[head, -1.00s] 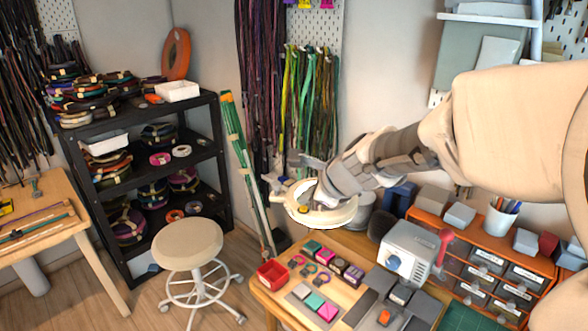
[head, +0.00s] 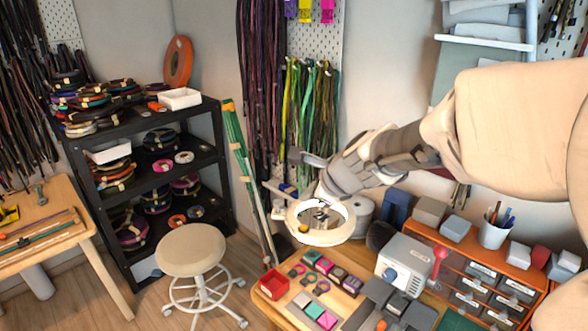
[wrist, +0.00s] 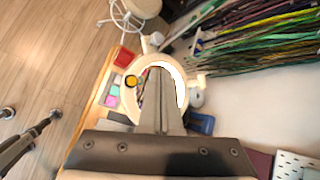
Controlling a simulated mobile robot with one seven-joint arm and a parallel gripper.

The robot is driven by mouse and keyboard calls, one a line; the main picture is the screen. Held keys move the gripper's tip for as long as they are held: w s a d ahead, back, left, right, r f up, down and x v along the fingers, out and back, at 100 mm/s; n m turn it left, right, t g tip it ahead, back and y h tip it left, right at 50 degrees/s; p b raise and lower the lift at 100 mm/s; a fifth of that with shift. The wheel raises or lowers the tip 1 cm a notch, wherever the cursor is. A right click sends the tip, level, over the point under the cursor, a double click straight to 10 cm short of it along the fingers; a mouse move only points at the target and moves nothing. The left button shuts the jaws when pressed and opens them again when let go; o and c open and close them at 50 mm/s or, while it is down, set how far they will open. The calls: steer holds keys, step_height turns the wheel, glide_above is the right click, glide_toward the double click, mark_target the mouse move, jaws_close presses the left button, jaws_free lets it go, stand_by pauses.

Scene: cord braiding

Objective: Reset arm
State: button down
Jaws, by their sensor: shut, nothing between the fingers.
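My gripper (head: 314,160) is at the end of my arm, which reaches in from the right in the head view. It is raised above the workbench, in front of the hanging cords. In the wrist view its two fingers (wrist: 155,72) are pressed together with nothing between them. A white ring-shaped lamp (head: 318,239) shows just below the gripper in the head view. In the wrist view the lamp's ring (wrist: 183,92) shows behind the fingers; I cannot tell the exact gap.
The workbench (head: 268,312) carries a red tray (head: 273,282), small coloured blocks and a grey box (head: 405,260). Orange drawers (head: 480,288) stand at right. A stool (head: 190,248) and black shelf (head: 150,225) stand at left. Cords (head: 312,110) hang on the back wall.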

steer(key=s+d+n+g+h, duration=0.1)
steer(key=s+d+n, duration=0.3)
steer(key=s+n, duration=0.6)
steer(key=s+d+n+g+h, duration=0.1)
steer(key=s+d+n+h, duration=0.2)
steer(key=s+n, duration=0.8)
steer(key=s+d, duration=0.2)
steer(key=s, duration=0.2)
steer(key=shift+s+d+r+n+g+b, duration=0.2)
steer(key=shift+d+r+n+g+b, duration=0.1)
steer(key=shift+b, duration=0.1)
